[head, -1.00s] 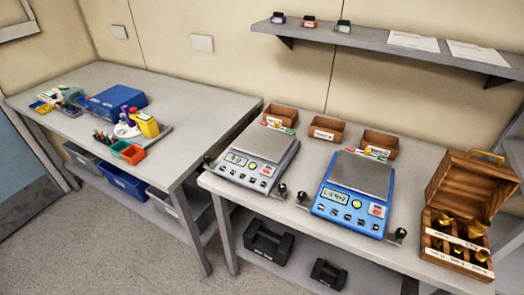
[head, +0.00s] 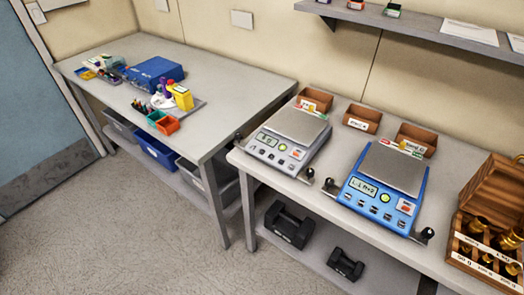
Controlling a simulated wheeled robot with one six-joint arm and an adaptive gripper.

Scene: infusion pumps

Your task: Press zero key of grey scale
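The grey scale (head: 285,143) stands on the right-hand table near its left end. It has a bare metal weighing plate (head: 300,125) at the back and a sloped front panel with a small display (head: 268,138), a green round key, a red and white key and a row of dark keys. The key labels are too small to read. A blue scale (head: 383,187) of the same kind stands to its right, with a lit display. My gripper is not in view.
Three brown bins (head: 362,117) stand behind the scales. A wooden box of brass weights (head: 485,235) is at the right. The left table (head: 220,92) holds a blue case (head: 158,72) and small items. Dark weights (head: 290,226) lie on the lower shelf. The floor (head: 130,230) in front is clear.

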